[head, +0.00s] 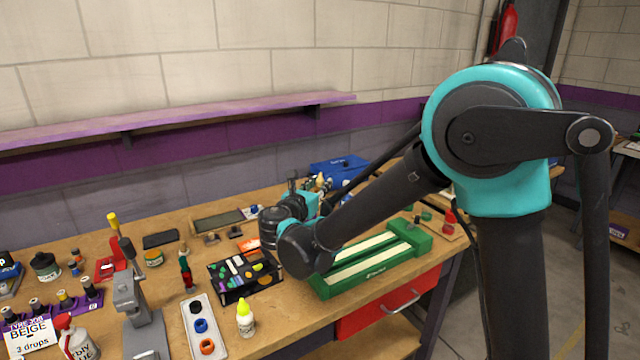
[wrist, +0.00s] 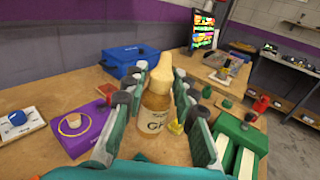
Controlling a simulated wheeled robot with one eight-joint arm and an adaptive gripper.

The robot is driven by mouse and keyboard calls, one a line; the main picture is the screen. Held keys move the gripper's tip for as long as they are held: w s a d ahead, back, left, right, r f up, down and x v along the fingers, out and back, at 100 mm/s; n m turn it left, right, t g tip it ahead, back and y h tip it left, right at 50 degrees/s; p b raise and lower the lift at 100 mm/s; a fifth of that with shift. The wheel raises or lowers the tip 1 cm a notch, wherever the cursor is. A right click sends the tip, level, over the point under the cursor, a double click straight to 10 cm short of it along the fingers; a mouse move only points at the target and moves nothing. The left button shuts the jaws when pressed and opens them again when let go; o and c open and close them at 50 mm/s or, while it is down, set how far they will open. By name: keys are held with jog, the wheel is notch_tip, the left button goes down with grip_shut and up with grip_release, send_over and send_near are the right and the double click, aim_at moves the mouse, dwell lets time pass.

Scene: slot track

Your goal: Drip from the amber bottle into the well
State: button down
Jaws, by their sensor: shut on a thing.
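The amber bottle (wrist: 155,112) has a cream tapered cap and a pale label with dark letters. In the wrist view it stands between the fingers of my gripper (wrist: 160,82), which is shut on it. The bottle looks upright with its tip up. In the head view my gripper is mostly hidden behind my arm, near the back of the bench. Which thing is the well I cannot tell for certain. A purple block (wrist: 92,122) with a round ring on its top lies left of the bottle in the wrist view. A card (head: 30,335) reading "BEIGE 3 drops" stands at the front left.
A green slotted track (head: 375,262) lies under my arm. A black tray of coloured pieces (head: 245,275), a white strip with rings (head: 203,330) and a yellow-capped bottle (head: 245,318) stand left of it. A blue box (wrist: 128,58) is behind. A grey press (head: 135,305) stands at left.

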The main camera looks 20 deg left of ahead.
notch_tip(320, 180, down, 3)
jog(key=m+g, duration=0.2)
jog(key=g, duration=0.1)
jog(key=shift+s+a+f+y, duration=0.1)
jog(key=shift+s+f+y, duration=0.05)
jog(key=shift+y, duration=0.25)
notch_tip(320, 180, down, 4)
jog(key=m+g, duration=0.1)
jog(key=g, duration=0.1)
jog(key=m+g+y, duration=0.1)
jog(key=shift+s+a+g+y, duration=0.1)
jog(key=shift+s+g+y, duration=0.05)
jog(key=shift+g+y, duration=0.2)
jog(key=f+m+g+y, duration=0.1)
jog(key=s+a+f+g+y, duration=0.1)
jog(key=f+g, duration=0.1)
jog(key=f+m+g+y, duration=0.1)
jog(key=f+g, duration=0.1)
jog(key=shift+s+a+f+m, duration=0.2)
jog(key=shift+s+a+m, duration=0.05)
jog(key=shift+s+m, duration=0.1)
jog(key=shift+s+a+f+m+g+y, duration=0.1)
jog(key=shift+f+m+g+y, duration=0.15)
jog(key=shift+f+g+y, duration=0.45)
jog(key=shift+r, duration=0.1)
